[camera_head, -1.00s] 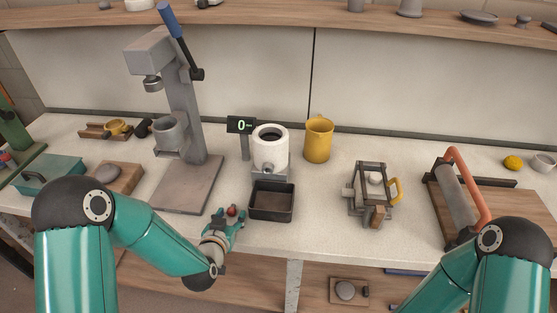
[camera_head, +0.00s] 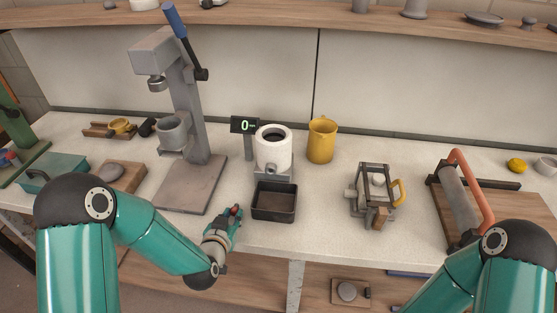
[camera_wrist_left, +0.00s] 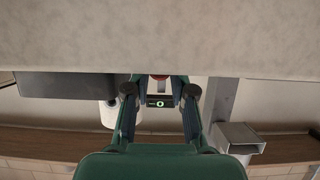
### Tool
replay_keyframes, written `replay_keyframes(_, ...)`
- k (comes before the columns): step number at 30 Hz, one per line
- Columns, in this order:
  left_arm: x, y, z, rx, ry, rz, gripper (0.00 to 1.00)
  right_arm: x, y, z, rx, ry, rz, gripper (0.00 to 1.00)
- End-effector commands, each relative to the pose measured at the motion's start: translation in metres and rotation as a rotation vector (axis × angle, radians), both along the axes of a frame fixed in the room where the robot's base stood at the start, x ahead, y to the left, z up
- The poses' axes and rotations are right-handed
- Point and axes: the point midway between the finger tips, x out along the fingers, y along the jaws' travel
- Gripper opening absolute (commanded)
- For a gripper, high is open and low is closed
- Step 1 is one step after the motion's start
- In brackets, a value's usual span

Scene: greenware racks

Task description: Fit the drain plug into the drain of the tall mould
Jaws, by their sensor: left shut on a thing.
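The tall mould (camera_head: 287,150) is a white upright cylinder with an open top, standing behind the black tray. Its drain, a small grey fitting (camera_head: 271,169), faces the front near its foot. My left gripper (camera_head: 235,212) is at the front of the bench, left of the tray and apart from the mould. It is shut on a small red thing, seemingly the drain plug (camera_head: 238,209); a bit of red shows between the fingertips in the left wrist view (camera_wrist_left: 159,77). The fingers hide most of it. My right gripper is out of view.
A black tray (camera_head: 274,216) stands before the mould, with a display (camera_head: 244,125) reading 0 behind it. A grey press (camera_head: 187,110) stands left; a yellow jug (camera_head: 322,140) and a framed mould (camera_head: 376,195) stand right. The bench between tray and framed mould is clear.

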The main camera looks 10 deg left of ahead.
Motion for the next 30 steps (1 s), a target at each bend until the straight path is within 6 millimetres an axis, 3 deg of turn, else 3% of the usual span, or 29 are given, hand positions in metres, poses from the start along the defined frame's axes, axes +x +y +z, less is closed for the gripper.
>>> replay_keyframes(15,0.001,0.001,0.044,0.0,-0.005,0.003,0.0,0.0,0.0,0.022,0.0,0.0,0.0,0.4)
replay_keyframes(26,0.001,0.001,0.047,0.0,-0.005,0.003,0.0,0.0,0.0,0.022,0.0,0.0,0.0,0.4)
replay_keyframes(30,-0.011,0.005,0.049,0.0,-0.004,0.013,0.0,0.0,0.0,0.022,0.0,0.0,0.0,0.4)
